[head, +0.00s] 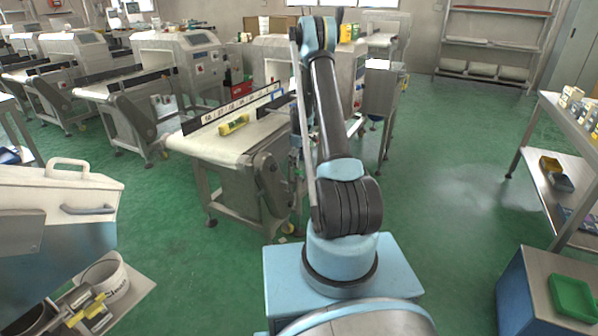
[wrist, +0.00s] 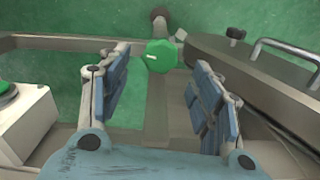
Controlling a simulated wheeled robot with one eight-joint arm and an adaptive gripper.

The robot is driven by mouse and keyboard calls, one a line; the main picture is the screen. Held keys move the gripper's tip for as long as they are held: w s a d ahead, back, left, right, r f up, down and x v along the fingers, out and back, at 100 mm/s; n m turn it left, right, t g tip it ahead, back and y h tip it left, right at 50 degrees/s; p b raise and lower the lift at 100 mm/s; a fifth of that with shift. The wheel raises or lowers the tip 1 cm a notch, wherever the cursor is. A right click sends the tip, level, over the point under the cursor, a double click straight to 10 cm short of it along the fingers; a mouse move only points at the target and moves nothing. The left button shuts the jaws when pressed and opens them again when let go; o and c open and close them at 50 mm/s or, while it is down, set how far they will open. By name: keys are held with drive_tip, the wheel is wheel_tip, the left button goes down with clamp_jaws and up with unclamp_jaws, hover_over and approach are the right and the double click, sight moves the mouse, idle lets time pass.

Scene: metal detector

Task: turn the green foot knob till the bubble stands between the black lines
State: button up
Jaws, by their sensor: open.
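The green foot knob (wrist: 160,56), with a short white mark on it, shows at the upper middle of the wrist view, below a round metal end. My gripper (wrist: 161,80) is open and empty, with its padded fingers at the left and right and the knob beyond them, between their tips in the picture. I see no contact. A yellow-green level (head: 233,125) lies on the conveyor belt (head: 205,143) in the head view. Its bubble and black lines are too small to read. My arm hides the gripper and the knob in the head view.
Conveyor side parts and a bent metal handle (wrist: 287,50) stand close at the right in the wrist view. A pale box with a green button (wrist: 6,92) is at the left. Green floor (head: 440,180) is free right of the machine, before a steel shelf table (head: 560,130).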

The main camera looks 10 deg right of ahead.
sight(299, 171)
drive_tip(key=shift+f, duration=2.55)
drive_tip(key=c, duration=1.1)
